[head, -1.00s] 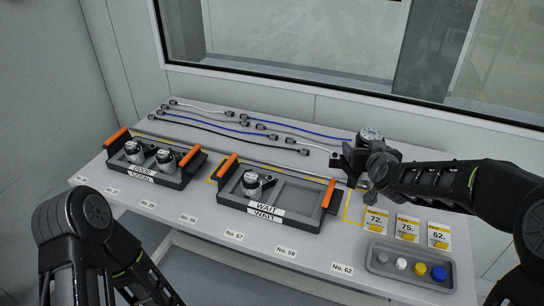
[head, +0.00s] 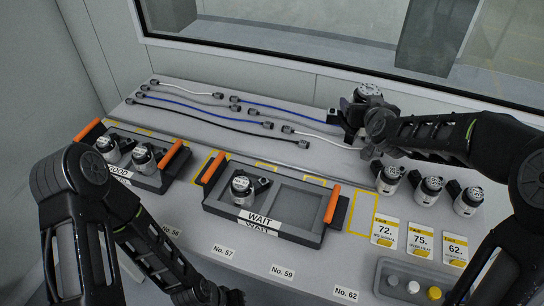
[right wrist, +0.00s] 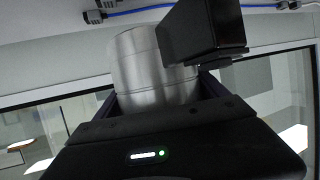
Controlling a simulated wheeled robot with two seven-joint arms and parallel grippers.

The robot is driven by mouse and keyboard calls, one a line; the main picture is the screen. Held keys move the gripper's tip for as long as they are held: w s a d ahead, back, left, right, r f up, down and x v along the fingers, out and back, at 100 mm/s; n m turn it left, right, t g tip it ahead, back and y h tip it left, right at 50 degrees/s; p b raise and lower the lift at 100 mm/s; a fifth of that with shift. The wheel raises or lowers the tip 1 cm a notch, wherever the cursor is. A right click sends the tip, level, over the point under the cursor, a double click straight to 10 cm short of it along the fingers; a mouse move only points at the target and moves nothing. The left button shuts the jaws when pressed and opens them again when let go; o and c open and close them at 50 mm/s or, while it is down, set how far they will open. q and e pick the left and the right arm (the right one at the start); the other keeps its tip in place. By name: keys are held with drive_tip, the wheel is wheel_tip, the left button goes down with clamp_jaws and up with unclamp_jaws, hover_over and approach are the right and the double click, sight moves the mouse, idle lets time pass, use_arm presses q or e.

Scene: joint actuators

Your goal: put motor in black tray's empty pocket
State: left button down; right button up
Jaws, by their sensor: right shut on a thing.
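My right gripper (head: 355,110) is shut on a silver motor (head: 368,91) and holds it upright near the back right of the table. In the right wrist view, the motor's silver body (right wrist: 155,68) sits between the fingers. The black tray (head: 265,228) labelled WAIT has two orange handles. Its left pocket holds a motor (head: 242,187); its right pocket (head: 298,204) is empty. The held motor is behind and to the right of this tray, apart from it. My left gripper (head: 215,295) is at the bottom edge, mostly cut off, away from the trays.
A second dark tray (head: 148,181) at the left holds two motors. Several motors (head: 432,190) stand behind yellow fault cards (head: 420,241) at the right. A grey parts tray (head: 394,291) is at the front right. Cables (head: 215,113) lie along the back below a window.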

drive_tip(key=shift+w+r, duration=0.1)
drive_tip(key=shift+r, duration=0.05)
wheel_tip(320, 180, down, 5)
drive_tip(key=shift+f+b, duration=0.2)
drive_tip(key=shift+b, duration=0.35)
drive_tip(key=shift+f, duration=0.35)
drive_tip(key=shift+f, duration=1.85)
